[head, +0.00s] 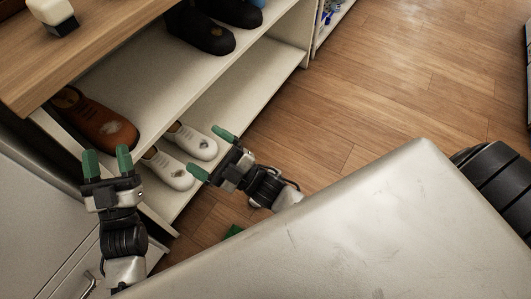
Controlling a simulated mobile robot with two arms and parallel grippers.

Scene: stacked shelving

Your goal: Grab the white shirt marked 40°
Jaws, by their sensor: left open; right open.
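No white shirt and no 40° marking can be made out in the head view. My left gripper (107,157) is at the lower left, in front of the shelving, with its two green fingers apart and nothing between them. My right gripper (210,153) is to its right, open and empty, its green fingers apart near a pair of white shoes (167,169) on the low shelf. Whether it touches the shoes cannot be told.
Brown shoes (97,121) and black boots (205,32) stand on the shelf (165,85) above. A small white-and-black object (52,14) sits on the wooden top (85,45). A grey cabinet (35,205) is at left. Open wooden floor (400,75) lies at right.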

